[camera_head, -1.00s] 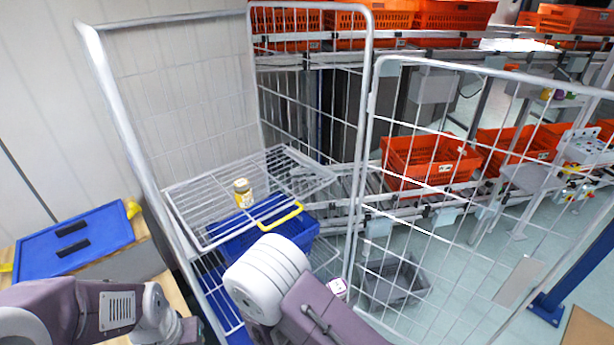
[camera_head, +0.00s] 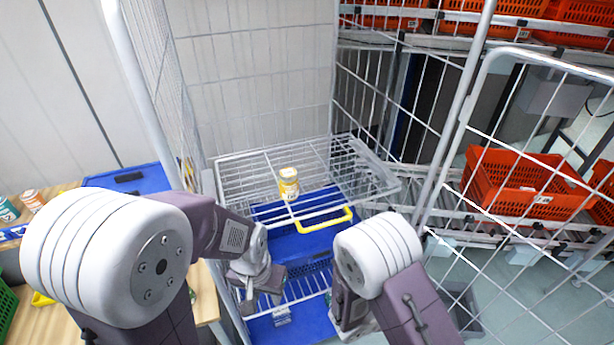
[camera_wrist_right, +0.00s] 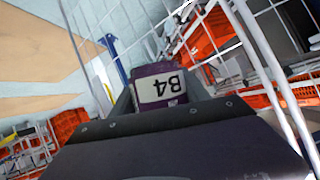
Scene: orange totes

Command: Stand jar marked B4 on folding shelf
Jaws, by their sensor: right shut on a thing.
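The jar marked B4 (camera_wrist_right: 160,88) shows in the right wrist view with a dark purple body and a white label, upside down in that picture. My right gripper (camera_wrist_right: 165,100) is shut on it. In the head view the right gripper is low at centre, mostly hidden behind its own arm, and the jar cannot be made out clearly. The folding shelf (camera_head: 240,176) is a white wire shelf lying level inside the roll cage. My left gripper (camera_head: 263,300) looks open and empty, below and in front of the shelf.
A jar with a yellow label (camera_head: 289,184) stands mid-shelf; wire on both sides is clear. A blue bin (camera_head: 310,242) with a yellow handle is beneath. Cage side posts (camera_head: 455,110) flank the shelf. A wooden bench (camera_head: 50,300) is at left, orange totes (camera_head: 520,185) at right.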

